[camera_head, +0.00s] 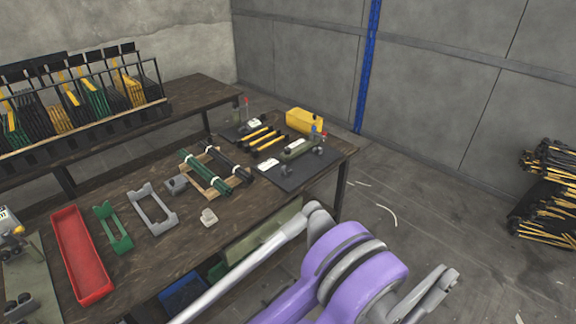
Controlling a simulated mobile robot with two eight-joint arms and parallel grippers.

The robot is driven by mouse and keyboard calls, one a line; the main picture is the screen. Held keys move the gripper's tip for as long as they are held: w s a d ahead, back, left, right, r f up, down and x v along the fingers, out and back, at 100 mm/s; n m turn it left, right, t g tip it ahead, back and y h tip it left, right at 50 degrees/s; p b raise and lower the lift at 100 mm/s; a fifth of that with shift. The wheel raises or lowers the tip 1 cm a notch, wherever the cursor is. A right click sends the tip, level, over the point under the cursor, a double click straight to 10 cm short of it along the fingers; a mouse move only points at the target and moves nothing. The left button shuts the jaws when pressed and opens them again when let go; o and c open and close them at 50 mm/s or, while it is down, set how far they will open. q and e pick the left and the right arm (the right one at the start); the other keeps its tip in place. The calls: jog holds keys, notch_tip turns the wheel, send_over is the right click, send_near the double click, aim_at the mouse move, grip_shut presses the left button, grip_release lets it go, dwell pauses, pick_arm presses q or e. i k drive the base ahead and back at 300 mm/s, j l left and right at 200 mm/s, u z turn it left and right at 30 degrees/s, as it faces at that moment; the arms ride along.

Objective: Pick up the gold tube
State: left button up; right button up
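Two short yellow-gold tubes with black ends lie side by side on the workbench, one farther back (257,133) and one nearer (268,142). I cannot tell which of them is the gold tube. They lie apart from any part of my arms. A purple and grey arm of mine crosses the lower middle of the head view, in front of the bench. No fingertips of either gripper can be made out.
Green and black tubes (205,173) rest on a wooden rack left of the gold ones. A yellow case (304,121) and a dark mat (300,172) with press parts lie to the right. A red tray (80,255) and grey and green brackets (114,229) occupy the left bench.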

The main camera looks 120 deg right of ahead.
aim_at(276, 132)
jog(key=z, duration=3.65)
jog(key=i+z, duration=0.2)
jog(key=i, duration=0.35)
jog(key=i+j+z, duration=0.25)
jog(key=i, duration=0.3)
jog(key=l, duration=0.1)
